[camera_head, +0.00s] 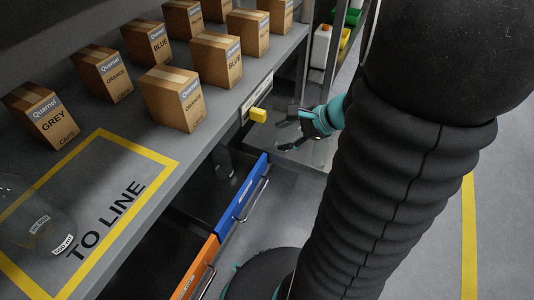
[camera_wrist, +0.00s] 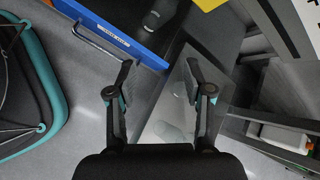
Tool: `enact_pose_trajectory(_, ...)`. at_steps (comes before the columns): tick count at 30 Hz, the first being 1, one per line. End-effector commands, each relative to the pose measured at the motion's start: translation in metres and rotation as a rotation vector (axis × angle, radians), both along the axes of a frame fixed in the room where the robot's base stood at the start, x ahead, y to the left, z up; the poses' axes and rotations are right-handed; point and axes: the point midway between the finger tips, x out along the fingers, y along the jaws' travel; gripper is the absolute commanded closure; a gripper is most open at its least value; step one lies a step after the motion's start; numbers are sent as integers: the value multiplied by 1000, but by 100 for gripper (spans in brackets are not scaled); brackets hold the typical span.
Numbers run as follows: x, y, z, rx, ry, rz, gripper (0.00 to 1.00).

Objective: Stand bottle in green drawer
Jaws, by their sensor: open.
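Clear bottle-like shapes with small white labels stand on the bench at the lower left (camera_head: 38,222); their outlines are faint. In the wrist view my gripper (camera_wrist: 160,77) is open and holds nothing. A faint pale shape shows on the grey surface below the fingers (camera_wrist: 168,132); I cannot tell what it is. No green drawer can be made out in either view.
A blue drawer (camera_head: 242,195) and an orange drawer (camera_head: 197,268) stand out below the bench. The blue drawer (camera_wrist: 125,38) holds a dark object. Cardboard boxes (camera_head: 172,98) stand on the bench. A yellow block (camera_head: 258,114) juts from its edge. A white container (camera_head: 321,46) sits behind.

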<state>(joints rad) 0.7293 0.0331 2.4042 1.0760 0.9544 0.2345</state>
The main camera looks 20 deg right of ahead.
Motion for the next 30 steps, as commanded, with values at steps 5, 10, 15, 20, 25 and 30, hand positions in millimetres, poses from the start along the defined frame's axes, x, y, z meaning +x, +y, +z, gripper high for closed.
enact_pose_trajectory(5,-24,54,26,-234,-46,325,49)
enact_pose_trajectory(10,-53,88,45,-464,-101,617,49)
enact_pose_trajectory(15,-84,109,65,-723,-178,904,49)
enact_pose_trajectory(20,-109,117,85,-973,-262,1137,49)
enact_pose_trajectory(25,-125,117,103,-1183,-333,1298,49)
enact_pose_trajectory(30,-132,116,112,-1282,-364,1364,49)
